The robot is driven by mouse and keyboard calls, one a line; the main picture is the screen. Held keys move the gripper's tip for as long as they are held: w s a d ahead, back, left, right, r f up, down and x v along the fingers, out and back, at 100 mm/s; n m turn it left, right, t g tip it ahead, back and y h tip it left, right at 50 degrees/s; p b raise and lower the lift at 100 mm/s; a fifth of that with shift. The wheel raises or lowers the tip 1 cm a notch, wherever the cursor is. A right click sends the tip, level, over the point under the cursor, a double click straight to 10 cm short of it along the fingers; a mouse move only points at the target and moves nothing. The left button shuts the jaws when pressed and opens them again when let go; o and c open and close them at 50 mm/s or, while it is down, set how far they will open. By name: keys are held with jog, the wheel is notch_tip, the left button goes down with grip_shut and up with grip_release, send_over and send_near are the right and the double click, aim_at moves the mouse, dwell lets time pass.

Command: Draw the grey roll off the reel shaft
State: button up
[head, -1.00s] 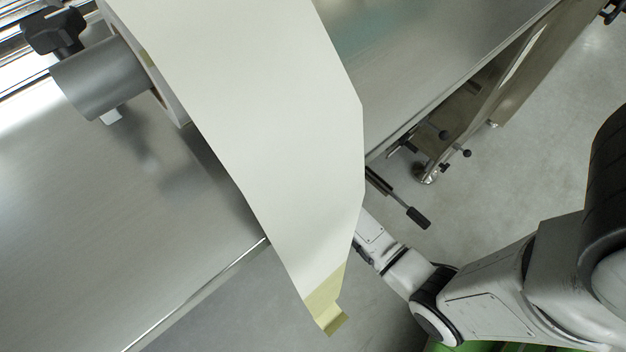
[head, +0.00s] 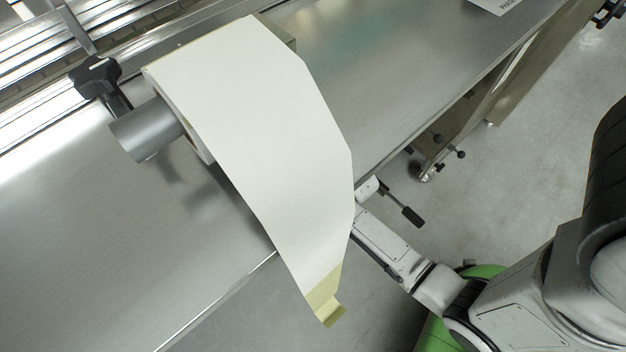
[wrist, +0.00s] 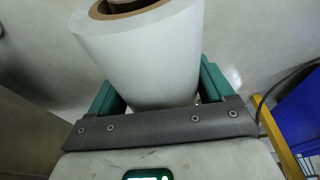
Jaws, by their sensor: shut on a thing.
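My gripper (wrist: 158,105) has its green fingers shut on a pale grey-white roll (wrist: 150,60) with a brown cardboard core (wrist: 125,8). In the head view a grey reel shaft (head: 146,130) sticks out at the left of a roll (head: 200,142). A wide cream web (head: 265,130) drapes from it past the table edge and ends in a yellowish tail (head: 325,300). My gripper is hidden behind this web.
A black clamp knob (head: 95,75) stands beside the shaft. The steel table (head: 90,230) is otherwise largely bare. A black-gripped lever (head: 410,215) juts out near my arm. In the wrist view a blue container (wrist: 300,115) and a yellow post (wrist: 275,135) stand at right.

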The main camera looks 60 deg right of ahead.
jog(key=shift+s+a+p, duration=0.4)
jog(key=shift+s+p, duration=0.2)
jog(key=shift+s, duration=0.7)
jog(key=shift+s+a+p, duration=0.35)
jog(key=shift+s+p, duration=0.3)
jog(key=shift+s, duration=0.7)
jog(key=shift+s+a+p, duration=0.4)
jog(key=shift+s+p, duration=0.2)
jog(key=shift+s, duration=0.7)
jog(key=shift+r+p, duration=0.1)
jog(key=shift+p, duration=0.25)
jog(key=shift+s+a+p, duration=0.2)
jog(key=shift+s+p, duration=0.1)
jog(key=shift+s, duration=0.45)
jog(key=shift+s+a+p, duration=0.2)
jog(key=shift+s+p, duration=0.1)
jog(key=shift+s, duration=0.4)
jog(key=s+a+p, duration=0.3)
jog(key=s+a, duration=0.1)
jog(key=s, duration=0.9)
jog(key=shift+s, duration=0.35)
